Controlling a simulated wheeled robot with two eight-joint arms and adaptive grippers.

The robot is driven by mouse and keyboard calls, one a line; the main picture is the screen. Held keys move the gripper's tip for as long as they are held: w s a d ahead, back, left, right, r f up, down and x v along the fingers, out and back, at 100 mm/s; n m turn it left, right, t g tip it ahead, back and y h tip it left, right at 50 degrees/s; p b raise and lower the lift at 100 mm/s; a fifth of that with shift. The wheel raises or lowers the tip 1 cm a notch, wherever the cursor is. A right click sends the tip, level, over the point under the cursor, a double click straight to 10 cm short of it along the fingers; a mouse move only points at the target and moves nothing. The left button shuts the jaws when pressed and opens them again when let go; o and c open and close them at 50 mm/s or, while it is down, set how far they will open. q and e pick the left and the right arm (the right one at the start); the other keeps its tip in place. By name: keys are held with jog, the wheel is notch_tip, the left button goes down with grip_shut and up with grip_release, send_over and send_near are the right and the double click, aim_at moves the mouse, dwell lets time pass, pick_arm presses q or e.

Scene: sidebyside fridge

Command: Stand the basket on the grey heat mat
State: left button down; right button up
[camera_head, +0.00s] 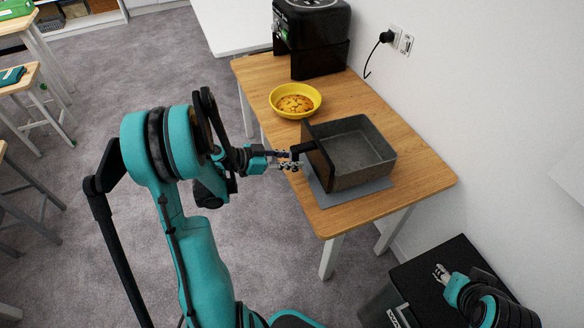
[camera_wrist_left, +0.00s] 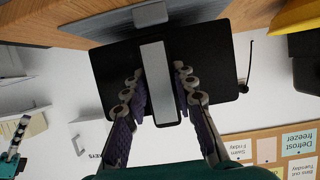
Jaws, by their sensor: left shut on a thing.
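The basket (camera_head: 358,156) is a dark grey open box with a black front panel and a handle on its left side. It is upright and looks empty. It is over the grey heat mat (camera_head: 322,196), whose front and left parts show; I cannot tell whether its base touches the mat. My left gripper (camera_head: 292,160) is shut on the handle. In the left wrist view the handle (camera_wrist_left: 158,85) lies between the fingers, with the black panel (camera_wrist_left: 215,70) behind. My right gripper (camera_head: 441,272) is low at the right, apart from the basket; its jaws are too small to judge.
A yellow bowl (camera_head: 309,93) with food stands on the wooden table (camera_head: 420,172) behind the basket. A black air fryer (camera_head: 318,62) stands at the table's far end, near a wall socket (camera_head: 401,40). A black box (camera_head: 430,285) is at the lower right.

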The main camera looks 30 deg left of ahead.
pick_arm(q)
jog(key=shift+f+b, duration=0.5)
jog(key=shift+f, duration=0.95)
jog(key=c, duration=1.2)
grip_release()
jog(key=shift+f, duration=0.1)
